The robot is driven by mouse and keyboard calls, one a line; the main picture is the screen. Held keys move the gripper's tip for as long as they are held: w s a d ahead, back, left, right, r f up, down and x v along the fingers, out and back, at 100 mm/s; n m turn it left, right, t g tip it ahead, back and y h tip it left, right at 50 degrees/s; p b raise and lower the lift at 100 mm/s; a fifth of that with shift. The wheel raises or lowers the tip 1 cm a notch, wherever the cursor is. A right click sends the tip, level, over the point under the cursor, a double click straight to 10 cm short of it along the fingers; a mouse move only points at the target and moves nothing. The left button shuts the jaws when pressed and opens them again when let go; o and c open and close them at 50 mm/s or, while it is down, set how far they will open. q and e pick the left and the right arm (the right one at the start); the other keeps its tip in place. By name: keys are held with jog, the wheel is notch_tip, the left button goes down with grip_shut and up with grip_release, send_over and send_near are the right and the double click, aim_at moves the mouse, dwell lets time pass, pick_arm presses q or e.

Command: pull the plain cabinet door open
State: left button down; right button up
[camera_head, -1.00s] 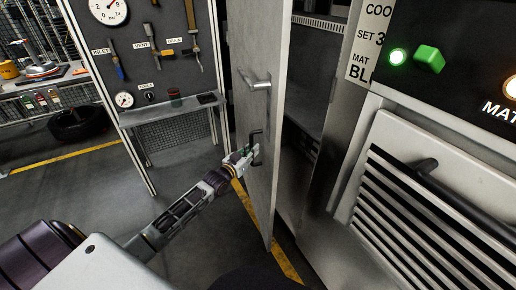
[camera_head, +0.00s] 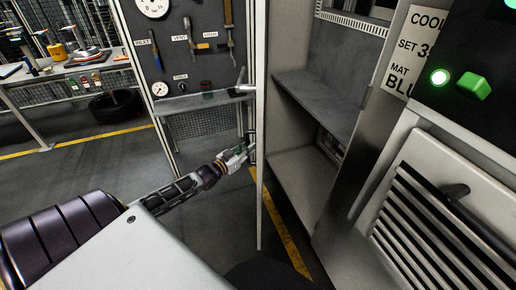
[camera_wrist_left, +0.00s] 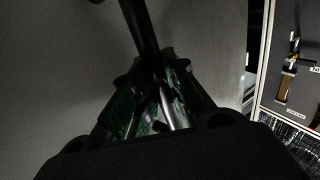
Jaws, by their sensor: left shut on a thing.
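The plain cabinet door (camera_head: 261,150) stands swung open and shows nearly edge-on in the head view. Its pale face fills much of the left wrist view (camera_wrist_left: 70,70). My left gripper (camera_head: 245,152) is at the door's outer face, shut on the dark bar handle (camera_wrist_left: 138,28). The bar passes between its fingers in the left wrist view. The cabinet interior (camera_head: 310,150) is exposed, with grey shelves. My right gripper is not in view.
A tool board (camera_head: 190,50) with gauges and a small shelf stands behind the door. A workbench (camera_head: 75,65) with a tyre (camera_head: 112,105) under it is at the left. A louvred panel (camera_head: 440,215) and a green button (camera_head: 474,87) are at the right. Open floor lies at the left.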

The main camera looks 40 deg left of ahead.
pick_arm(q)
jog(key=s+a+p, duration=0.1)
jog(key=s+a, duration=0.2)
jog(key=a, duration=0.4)
jog(key=s+a+p, duration=0.1)
jog(key=s+a, duration=0.2)
jog(key=a, duration=0.4)
jog(key=shift+a, duration=0.25)
jog(key=c, duration=1.4)
grip_release()
jog(key=shift+w, duration=0.1)
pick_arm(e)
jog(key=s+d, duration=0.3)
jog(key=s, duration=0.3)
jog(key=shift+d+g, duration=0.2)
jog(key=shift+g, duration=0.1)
pick_arm(q)
jog(key=shift+s, duration=0.2)
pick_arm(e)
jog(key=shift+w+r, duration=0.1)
pick_arm(q)
jog(key=shift+s+a, duration=0.25)
jog(key=shift+s, duration=1.7)
jog(key=shift+s+a, duration=0.3)
jog(key=shift+s, duration=1.6)
jog(key=shift+s+a, duration=0.25)
jog(key=shift+s, duration=1.7)
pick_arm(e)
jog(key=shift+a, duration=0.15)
